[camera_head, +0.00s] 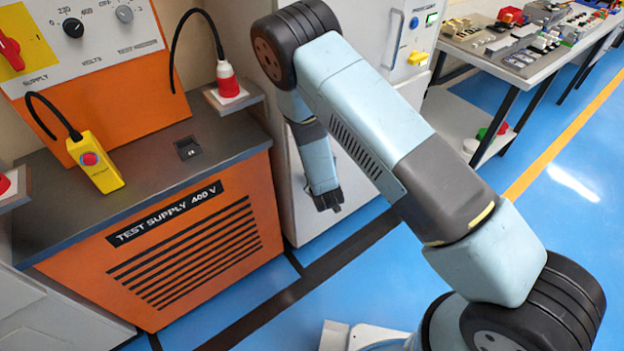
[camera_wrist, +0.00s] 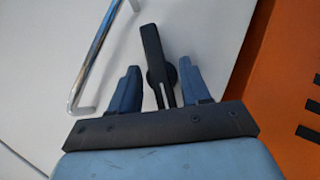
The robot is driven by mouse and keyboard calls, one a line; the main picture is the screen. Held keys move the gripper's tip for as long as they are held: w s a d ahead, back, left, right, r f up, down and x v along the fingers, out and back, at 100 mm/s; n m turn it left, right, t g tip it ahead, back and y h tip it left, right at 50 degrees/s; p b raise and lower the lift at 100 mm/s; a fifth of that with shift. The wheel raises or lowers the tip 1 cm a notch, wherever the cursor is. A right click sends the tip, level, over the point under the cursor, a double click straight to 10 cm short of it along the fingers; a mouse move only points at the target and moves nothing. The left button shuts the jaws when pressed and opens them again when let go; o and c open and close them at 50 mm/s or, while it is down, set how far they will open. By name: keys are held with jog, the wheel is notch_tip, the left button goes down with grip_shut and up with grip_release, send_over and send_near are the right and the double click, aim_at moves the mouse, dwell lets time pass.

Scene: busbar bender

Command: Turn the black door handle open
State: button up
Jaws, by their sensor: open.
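The black door handle (camera_wrist: 153,55) is a narrow lever on a round base, mounted on a white door panel (camera_wrist: 205,30). In the wrist view it stands between the two blue-grey fingers of my gripper (camera_wrist: 158,68), with a visible gap on each side. My gripper is open, and its fingers are spread around the lever without visible contact. In the head view my gripper (camera_head: 328,201) is low in front of the white cabinet (camera_head: 300,215). The handle cannot be made out there.
A chrome bar handle (camera_wrist: 98,55) is left of the black handle. The orange test supply cabinet (camera_head: 190,245) stands close by on the left, with a yellow pendant (camera_head: 98,170) on its top. A bench (camera_head: 520,60) holds parts at the right. Blue floor (camera_head: 560,180) is open at the right.

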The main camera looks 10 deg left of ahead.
jog(key=v, duration=1.3)
jog(key=shift+s, duration=0.15)
